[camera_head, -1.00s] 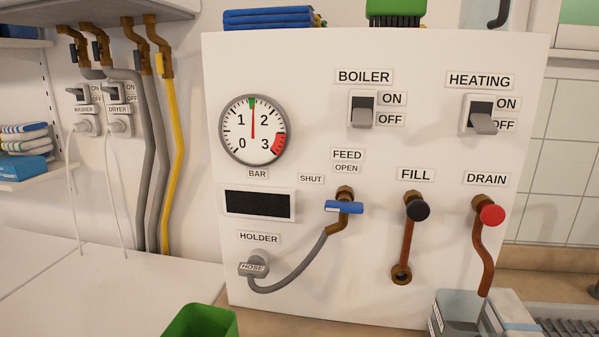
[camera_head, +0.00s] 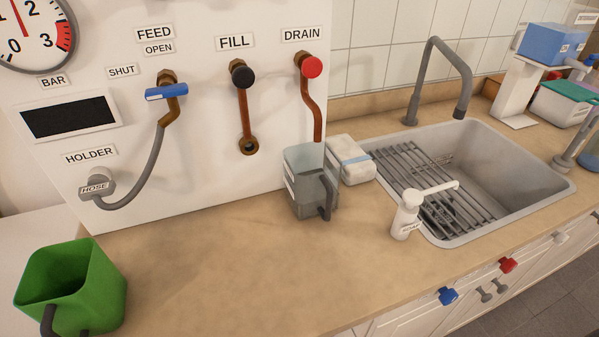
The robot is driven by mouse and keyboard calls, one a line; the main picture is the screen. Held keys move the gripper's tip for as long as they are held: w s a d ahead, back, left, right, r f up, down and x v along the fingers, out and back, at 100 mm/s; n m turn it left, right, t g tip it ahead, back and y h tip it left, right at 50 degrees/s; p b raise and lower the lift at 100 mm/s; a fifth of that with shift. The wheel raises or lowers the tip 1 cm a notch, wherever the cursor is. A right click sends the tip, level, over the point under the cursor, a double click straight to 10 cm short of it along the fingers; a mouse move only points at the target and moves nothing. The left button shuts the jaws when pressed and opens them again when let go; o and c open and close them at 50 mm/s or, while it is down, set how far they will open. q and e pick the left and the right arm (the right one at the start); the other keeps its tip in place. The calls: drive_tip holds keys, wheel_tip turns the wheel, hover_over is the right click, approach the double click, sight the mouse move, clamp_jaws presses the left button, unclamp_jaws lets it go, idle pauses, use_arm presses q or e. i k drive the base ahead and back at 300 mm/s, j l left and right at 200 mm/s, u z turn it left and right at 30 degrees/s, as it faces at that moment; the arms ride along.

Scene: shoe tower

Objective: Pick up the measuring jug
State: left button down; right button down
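The drain's copper pipe (camera_head: 317,118) comes down just above or behind the jug's rim; I cannot tell which. Neither of my grippers shows in the head view.
A pale wrapped block (camera_head: 350,160) sits beside the jug on its right. A white dispenser bottle (camera_head: 407,215) stands in front of the sink (camera_head: 500,180). A green bin (camera_head: 90,290) is at the lower left. The counter in front of the jug is clear.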

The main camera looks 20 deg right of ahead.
sight(312, 170)
drive_tip(key=k+l+z, duration=0.15)
drive_tip(key=l+z, duration=0.2)
drive_tip(key=l, duration=0.15)
drive_tip(key=k+l+z, duration=0.1)
drive_tip(key=l+z, duration=0.3)
drive_tip(key=l, duration=0.15)
drive_tip(key=l+z, duration=0.35)
drive_tip(key=l, duration=0.2)
